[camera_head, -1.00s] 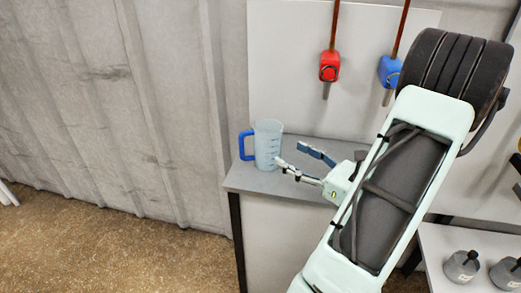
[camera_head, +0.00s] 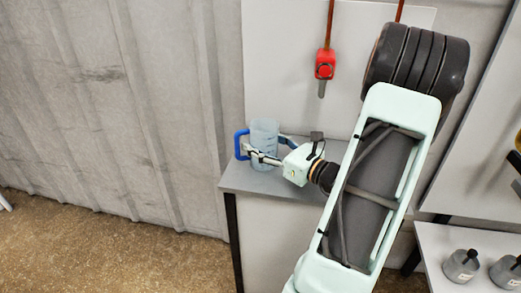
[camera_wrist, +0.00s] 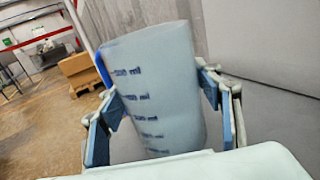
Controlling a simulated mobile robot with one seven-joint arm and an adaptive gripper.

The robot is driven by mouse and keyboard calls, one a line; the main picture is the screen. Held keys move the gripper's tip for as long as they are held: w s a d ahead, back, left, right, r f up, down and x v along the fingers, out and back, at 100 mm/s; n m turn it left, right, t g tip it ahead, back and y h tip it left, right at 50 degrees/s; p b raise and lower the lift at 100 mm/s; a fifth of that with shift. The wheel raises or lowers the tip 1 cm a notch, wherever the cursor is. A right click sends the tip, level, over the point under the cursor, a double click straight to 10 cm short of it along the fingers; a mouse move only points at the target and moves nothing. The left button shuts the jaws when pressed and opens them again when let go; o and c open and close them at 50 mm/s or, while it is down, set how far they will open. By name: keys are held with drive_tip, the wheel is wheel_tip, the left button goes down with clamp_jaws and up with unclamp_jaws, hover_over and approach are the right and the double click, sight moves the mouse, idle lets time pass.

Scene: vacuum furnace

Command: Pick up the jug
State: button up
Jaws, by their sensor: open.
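The jug (camera_head: 264,134) is a translucent pale cup with a blue handle, standing upright on the left end of a grey table (camera_head: 285,185). My gripper (camera_head: 265,152) is open at the jug, with one finger in front of it and the other at its right or far side. In the wrist view the jug (camera_wrist: 155,85) fills the middle, with volume marks facing the camera. The open fingers of my gripper (camera_wrist: 165,110) stand on either side of it. The blue handle shows partly behind the left finger. I cannot tell whether the fingers touch the jug.
A grey panel wall (camera_head: 110,110) is left of the table. A white board behind the jug holds a red valve handle (camera_head: 325,64). Grey weights (camera_head: 461,265) with black knobs sit on a lower shelf at right. Cardboard boxes (camera_wrist: 82,68) show far off.

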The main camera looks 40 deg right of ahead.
drive_tip(key=shift+c, duration=0.3)
drive_tip(key=c, duration=1)
drive_tip(key=shift+o, duration=0.2)
